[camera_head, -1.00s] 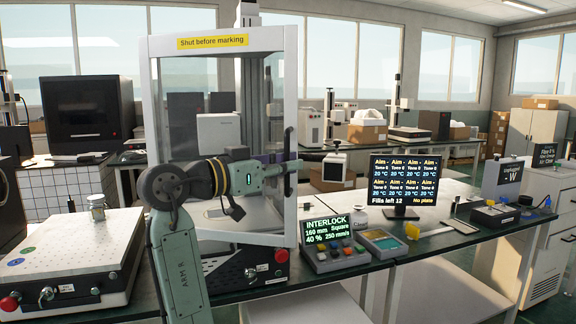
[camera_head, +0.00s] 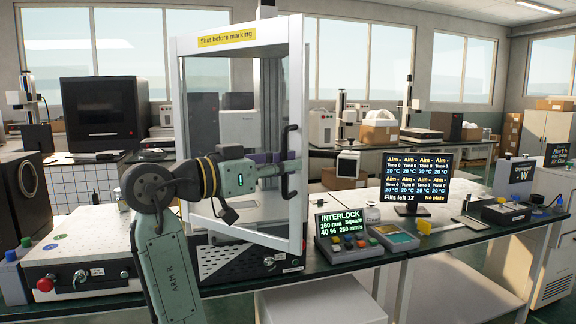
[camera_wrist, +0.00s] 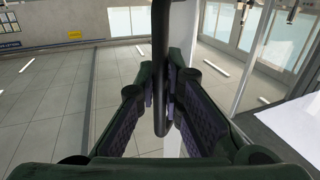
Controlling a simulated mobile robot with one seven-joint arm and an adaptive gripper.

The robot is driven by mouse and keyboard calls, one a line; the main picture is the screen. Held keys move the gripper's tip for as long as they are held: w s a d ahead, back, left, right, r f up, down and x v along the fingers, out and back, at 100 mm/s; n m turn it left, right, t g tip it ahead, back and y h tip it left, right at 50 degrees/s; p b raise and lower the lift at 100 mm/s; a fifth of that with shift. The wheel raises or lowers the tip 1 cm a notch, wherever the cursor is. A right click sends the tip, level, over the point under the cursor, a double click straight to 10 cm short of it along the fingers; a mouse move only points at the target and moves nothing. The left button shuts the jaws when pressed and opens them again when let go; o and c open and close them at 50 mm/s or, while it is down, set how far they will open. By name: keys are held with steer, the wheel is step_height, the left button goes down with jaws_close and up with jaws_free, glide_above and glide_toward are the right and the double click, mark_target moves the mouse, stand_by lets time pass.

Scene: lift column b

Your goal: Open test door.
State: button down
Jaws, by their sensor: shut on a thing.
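The test door (camera_head: 241,40) is a clear panel in a white frame with a yellow "Shut before marking" label, on the front of an enclosure. It stands ajar, its right side swung toward me and its lower edge slanting out over the base. Its dark upright handle (camera_head: 286,137) is on the right side. My gripper (camera_head: 287,166) is shut on the handle. In the wrist view, the handle bar (camera_wrist: 160,45) runs between the fingers of my gripper (camera_wrist: 162,92), with the white door edge just right of it. My forearm hides part of the door's lower panel.
A control box with an INTERLOCK display (camera_head: 342,222) sits right of the door, near its lower right corner. A monitor (camera_head: 417,178) stands further right. A white-topped unit with a red button (camera_head: 44,284) is at the left. The wrist view shows open tiled floor (camera_wrist: 50,90).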

steer(key=c, duration=1.7)
jaws_free()
steer(key=v, duration=1.2)
